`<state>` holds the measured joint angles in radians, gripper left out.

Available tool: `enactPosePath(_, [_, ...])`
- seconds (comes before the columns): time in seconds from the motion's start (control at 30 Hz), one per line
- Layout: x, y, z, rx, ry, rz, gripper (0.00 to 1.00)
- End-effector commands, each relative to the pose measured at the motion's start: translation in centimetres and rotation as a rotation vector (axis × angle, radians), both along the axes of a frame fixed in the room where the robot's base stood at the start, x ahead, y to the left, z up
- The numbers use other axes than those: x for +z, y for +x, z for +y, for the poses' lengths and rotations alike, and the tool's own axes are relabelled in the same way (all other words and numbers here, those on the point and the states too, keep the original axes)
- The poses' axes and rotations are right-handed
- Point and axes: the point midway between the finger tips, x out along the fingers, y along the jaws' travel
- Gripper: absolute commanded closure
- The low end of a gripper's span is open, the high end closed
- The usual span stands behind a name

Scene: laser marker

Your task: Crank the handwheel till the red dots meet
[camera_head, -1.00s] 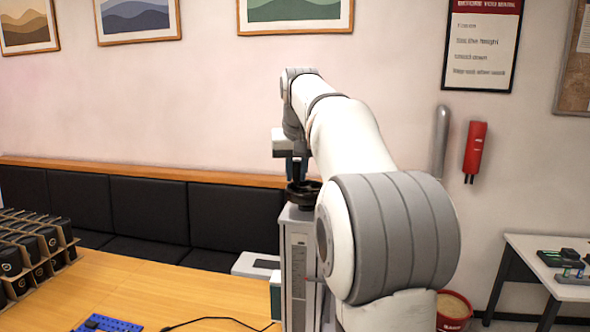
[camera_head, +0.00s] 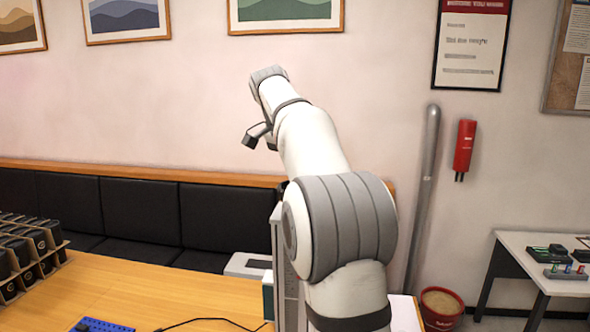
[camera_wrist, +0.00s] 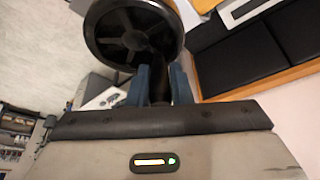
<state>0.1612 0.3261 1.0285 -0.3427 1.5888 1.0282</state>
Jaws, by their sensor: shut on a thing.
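The black handwheel (camera_wrist: 135,30) of the laser marker fills the top middle of the wrist view, with its spokes and dark rim showing. My gripper (camera_wrist: 160,80) has its two blue fingers closed around a dark upright handle (camera_wrist: 159,88) at the wheel's near edge. In the head view the grey column (camera_head: 278,245) of the laser marker shows left of my arm. My arm hides the handwheel and the gripper there. I see no red dots in either view.
A black padded bench (camera_head: 140,218) runs along the wall behind. A side table (camera_head: 545,275) and red bucket (camera_head: 441,308) stand at right.

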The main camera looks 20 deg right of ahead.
Motion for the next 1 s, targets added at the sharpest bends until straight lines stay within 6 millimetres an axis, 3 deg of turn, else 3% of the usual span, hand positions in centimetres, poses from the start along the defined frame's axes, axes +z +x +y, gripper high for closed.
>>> enactPosePath(0.6, [0.0, -1.1, -1.3, -0.574, -0.001, -0.002, 1.0])
enactPosePath(1.0, [0.0, -1.8, -1.6, -0.815, 0.0, -0.001, 1.0])
